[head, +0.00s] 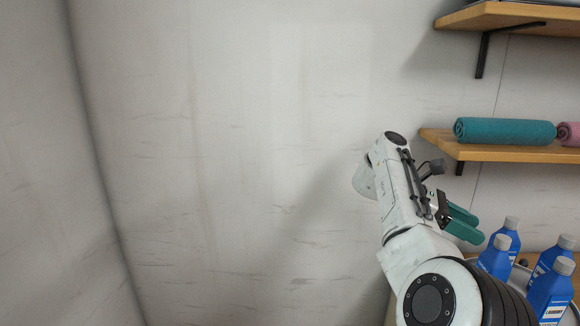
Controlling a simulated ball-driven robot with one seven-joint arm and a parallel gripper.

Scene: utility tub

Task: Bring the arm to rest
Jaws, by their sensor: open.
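My arm is raised in front of a pale wall, at the right of the head view. My gripper (468,223) has green fingers and points to the right. The fingers stand apart with nothing seen between them. It is below the lower wooden shelf and just above and left of several blue bottles (497,258). In the picture the fingertips come close to the bottle caps; I cannot tell the true gap in depth.
The lower wooden shelf (490,152) holds a rolled teal towel (505,131) and a rolled pink towel (570,134). An upper wooden shelf (520,17) is at the top right. The bottles have grey caps. The pale wall (230,130) to the left is bare, with free room before it.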

